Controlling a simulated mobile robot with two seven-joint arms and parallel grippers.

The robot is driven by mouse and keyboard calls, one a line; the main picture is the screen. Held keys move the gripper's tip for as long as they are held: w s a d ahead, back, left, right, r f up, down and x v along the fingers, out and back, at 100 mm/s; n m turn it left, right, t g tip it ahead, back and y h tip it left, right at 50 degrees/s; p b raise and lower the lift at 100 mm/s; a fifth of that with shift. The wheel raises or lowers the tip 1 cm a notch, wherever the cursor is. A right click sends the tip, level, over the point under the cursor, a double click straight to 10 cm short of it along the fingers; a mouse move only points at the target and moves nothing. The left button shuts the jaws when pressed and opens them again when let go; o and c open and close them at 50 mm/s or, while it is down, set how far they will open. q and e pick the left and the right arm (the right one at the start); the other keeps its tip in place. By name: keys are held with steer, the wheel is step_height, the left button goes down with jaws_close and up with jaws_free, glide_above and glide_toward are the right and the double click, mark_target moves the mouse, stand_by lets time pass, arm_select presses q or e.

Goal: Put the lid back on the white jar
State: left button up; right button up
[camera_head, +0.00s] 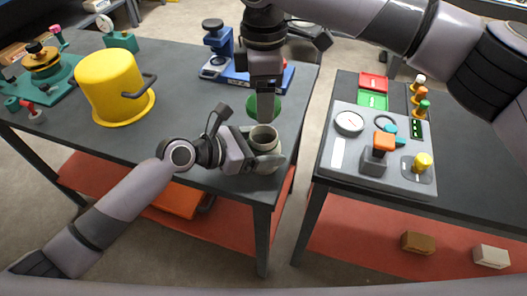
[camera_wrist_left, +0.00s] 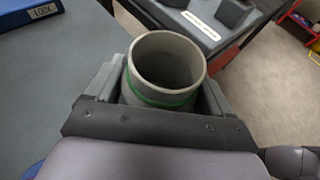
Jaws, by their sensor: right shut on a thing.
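The white jar (camera_head: 264,136) is at the front right corner of the left table, upright and open at the top. In the left wrist view the jar (camera_wrist_left: 165,68) has a green band below its rim. My left gripper (camera_head: 262,154) is shut around the jar's sides, a finger on each side. The green lid (camera_head: 252,108) is above the jar and apart from it, partly hidden by my right gripper (camera_head: 265,108). My right gripper points down and is shut on the lid. Whether the jar touches the table is hard to tell.
A yellow pot (camera_head: 105,85) stands on the left table (camera_head: 180,90). The right table, across a gap, carries a grey panel (camera_head: 340,180) with gauge and knobs.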

arm_select(q)
steer(key=c, duration=0.7)
arm_select(e)
glide_above(264, 127)
steer(key=s, duration=0.3)
steer(key=shift+w+f, duration=0.15)
steer(key=shift+f, duration=1.1)
steer(key=shift+w+f, duration=0.1)
steer(key=shift+f, duration=1.15)
steer(key=shift+f, duration=0.85)
steer(key=shift+f, duration=0.55)
arm_select(q)
jaws_close()
arm_select(e)
steer(key=shift+m, duration=1.6)
